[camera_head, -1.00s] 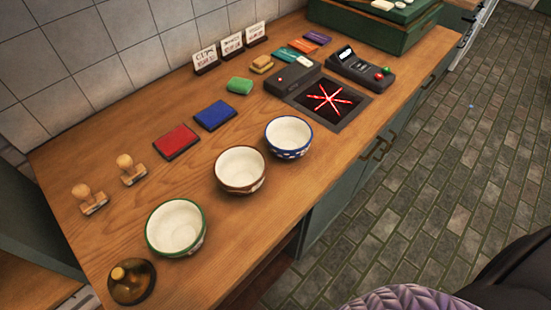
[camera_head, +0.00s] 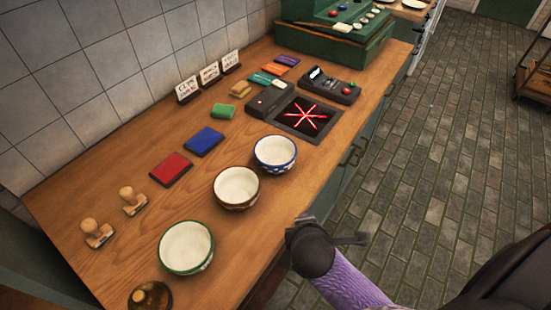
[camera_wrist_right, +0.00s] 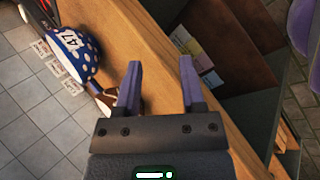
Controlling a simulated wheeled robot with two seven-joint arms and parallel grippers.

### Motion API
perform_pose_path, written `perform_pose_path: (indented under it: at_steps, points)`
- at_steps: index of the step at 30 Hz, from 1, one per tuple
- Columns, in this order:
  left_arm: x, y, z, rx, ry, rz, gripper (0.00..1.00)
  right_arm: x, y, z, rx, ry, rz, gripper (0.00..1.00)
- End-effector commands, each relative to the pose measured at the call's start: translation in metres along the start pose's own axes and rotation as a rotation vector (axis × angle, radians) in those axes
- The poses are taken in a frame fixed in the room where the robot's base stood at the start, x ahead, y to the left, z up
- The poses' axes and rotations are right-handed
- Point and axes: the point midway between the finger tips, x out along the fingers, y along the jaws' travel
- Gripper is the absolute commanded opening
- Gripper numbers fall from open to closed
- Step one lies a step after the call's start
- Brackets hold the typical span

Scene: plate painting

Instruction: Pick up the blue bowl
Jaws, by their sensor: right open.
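The blue bowl (camera_head: 275,153), white inside with a blue patterned outside, stands upright on the wooden counter (camera_head: 110,190), close to its front edge. In the right wrist view the bowl (camera_wrist_right: 74,52) shows at the upper left, with white dots and a number label on its side. My right gripper (camera_head: 318,242) is in front of the counter edge, nearer the camera than the bowl and apart from it. In the right wrist view its two purple fingers (camera_wrist_right: 159,82) are spread with nothing between them. My left gripper is out of view.
A brown bowl (camera_head: 236,188) and a green-rimmed bowl (camera_head: 186,248) stand to the blue bowl's left. Behind it lie a blue pad (camera_head: 204,141) and a red pad (camera_head: 171,169). A dark panel with a glowing red star (camera_head: 304,116) is just beyond it.

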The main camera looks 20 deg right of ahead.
Motion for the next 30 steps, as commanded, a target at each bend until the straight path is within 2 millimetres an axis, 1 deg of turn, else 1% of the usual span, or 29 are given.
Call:
perform_pose_path:
  at_steps: [1, 2, 3, 6, 9, 10, 11, 13, 15, 19, 24, 27, 30]
  points:
    - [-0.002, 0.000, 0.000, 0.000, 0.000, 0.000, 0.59, 0.001, 0.022, 0.001, -0.172, -0.031, 0.077, 0.51]
    - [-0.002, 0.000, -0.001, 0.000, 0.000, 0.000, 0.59, 0.003, 0.035, 0.002, -0.296, -0.062, 0.125, 0.51]
    - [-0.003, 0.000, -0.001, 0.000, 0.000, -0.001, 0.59, 0.004, 0.052, 0.002, -0.460, -0.106, 0.184, 0.51]
    - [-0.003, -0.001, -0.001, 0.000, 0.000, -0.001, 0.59, 0.006, 0.089, 0.001, -0.829, -0.236, 0.299, 0.51]
    - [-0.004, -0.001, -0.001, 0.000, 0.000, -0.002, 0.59, 0.006, 0.113, 0.000, -1.077, -0.346, 0.358, 0.51]
    - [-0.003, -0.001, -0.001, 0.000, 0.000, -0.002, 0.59, 0.006, 0.116, 0.000, -1.120, -0.367, 0.366, 0.51]
    - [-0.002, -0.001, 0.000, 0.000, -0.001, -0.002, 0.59, 0.008, 0.120, 0.000, -1.150, -0.381, 0.372, 0.51]
    - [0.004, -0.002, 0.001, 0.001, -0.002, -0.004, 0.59, 0.020, 0.126, 0.000, -1.180, -0.397, 0.376, 0.51]
    - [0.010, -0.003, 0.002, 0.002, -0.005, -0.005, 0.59, 0.033, 0.132, 0.002, -1.181, -0.396, 0.374, 0.51]
    - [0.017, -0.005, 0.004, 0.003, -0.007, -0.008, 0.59, 0.050, 0.141, 0.003, -1.178, -0.393, 0.374, 0.51]
    - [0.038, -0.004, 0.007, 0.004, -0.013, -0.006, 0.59, 0.086, 0.149, 0.003, -1.175, -0.392, 0.373, 0.51]
    - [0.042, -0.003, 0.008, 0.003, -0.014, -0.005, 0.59, 0.096, 0.157, 0.004, -1.177, -0.390, 0.373, 0.51]
    - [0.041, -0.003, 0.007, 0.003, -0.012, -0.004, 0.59, 0.097, 0.160, 0.005, -1.176, -0.389, 0.373, 0.51]
